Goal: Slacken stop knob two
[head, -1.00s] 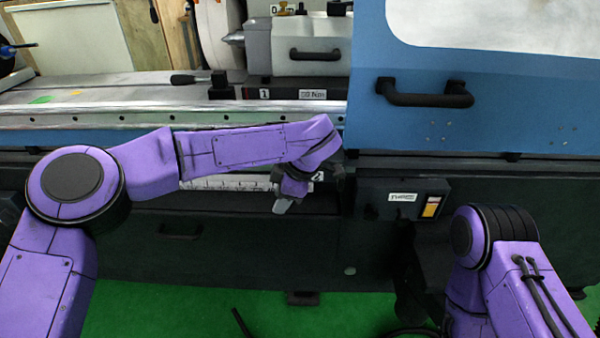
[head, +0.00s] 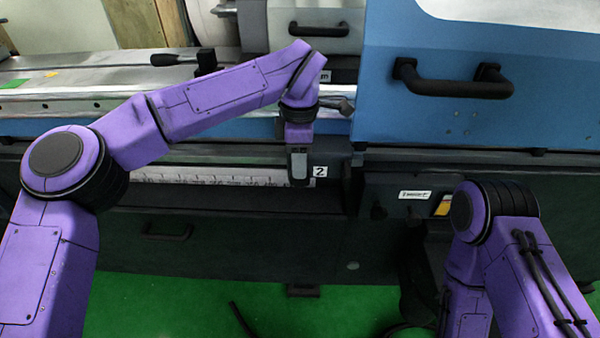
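My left gripper (head: 299,168) points down in front of the grinder's front rail, beside the white label "2" (head: 320,171). Its fingers are seen from behind and close together; I cannot tell whether they are open or shut. Stop knob two is not visible to me; the gripper and wrist cover the spot just left of the label. A scale strip (head: 220,176) runs left from there along the rail. My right arm is at the lower right, and its gripper is out of view.
The blue guard door with a black handle (head: 452,80) stands to the right. A dark box with a label and an orange switch plate (head: 443,205) sits below it. A dark lever (head: 340,106) shows right of my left wrist.

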